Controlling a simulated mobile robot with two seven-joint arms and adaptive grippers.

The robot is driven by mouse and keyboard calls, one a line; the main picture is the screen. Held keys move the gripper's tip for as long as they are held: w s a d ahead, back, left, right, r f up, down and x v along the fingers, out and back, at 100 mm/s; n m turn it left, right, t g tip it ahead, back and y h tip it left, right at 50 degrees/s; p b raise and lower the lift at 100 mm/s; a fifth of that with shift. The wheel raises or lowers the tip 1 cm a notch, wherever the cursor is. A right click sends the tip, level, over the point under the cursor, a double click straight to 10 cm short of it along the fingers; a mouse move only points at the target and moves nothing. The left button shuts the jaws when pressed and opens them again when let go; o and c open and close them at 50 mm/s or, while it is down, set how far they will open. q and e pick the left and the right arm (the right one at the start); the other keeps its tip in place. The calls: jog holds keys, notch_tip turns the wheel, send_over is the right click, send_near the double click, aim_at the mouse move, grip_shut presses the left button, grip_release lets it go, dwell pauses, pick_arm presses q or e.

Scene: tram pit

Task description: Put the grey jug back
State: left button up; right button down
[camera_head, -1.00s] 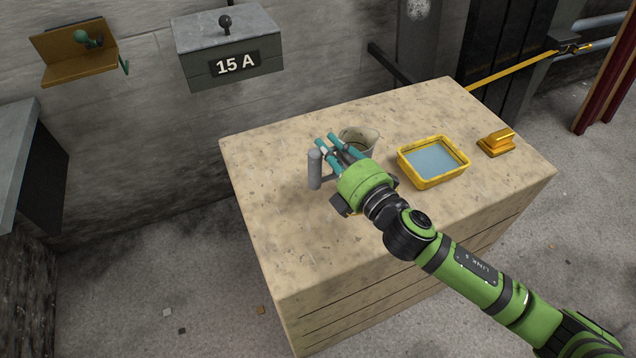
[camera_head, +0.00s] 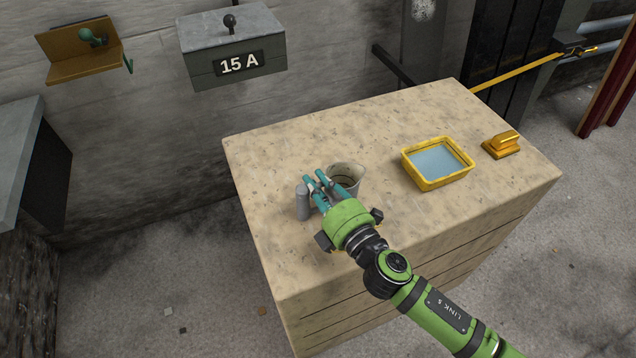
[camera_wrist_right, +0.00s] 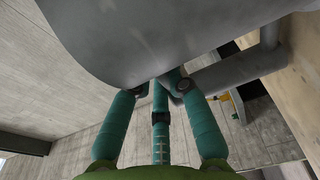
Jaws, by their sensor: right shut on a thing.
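The grey jug (camera_head: 349,181) is over the left part of the stone-topped block, with its open top facing up and its thick grey handle (camera_head: 303,202) at its left. My right gripper (camera_head: 323,180), with teal fingers, is shut on the jug near its handle. In the right wrist view the jug's grey body (camera_wrist_right: 170,35) fills the top and the handle (camera_wrist_right: 245,70) runs off to the right, with the teal fingers (camera_wrist_right: 165,85) against the jug. I cannot tell whether the jug's base touches the stone top. My left gripper is not in view.
The speckled block top (camera_head: 290,140) also carries a yellow tray (camera_head: 437,184) with a bluish inside and a yellow block-like tool (camera_head: 502,145). A grey box marked 15 A (camera_head: 232,62) and a brown wall shelf (camera_head: 82,68) are on the wall behind.

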jog(key=c, duration=1.2)
grip_release()
jog(key=shift+f, duration=0.1)
jog(key=shift+s+f, duration=0.1)
jog(key=shift+s, duration=0.05)
jog(key=b+v, duration=0.2)
jog(key=v, duration=0.4)
jog(key=shift+s+d+r, duration=0.15)
jog(key=shift+s+r, duration=0.15)
jog(key=shift+s, duration=0.05)
jog(key=shift+s, duration=0.1)
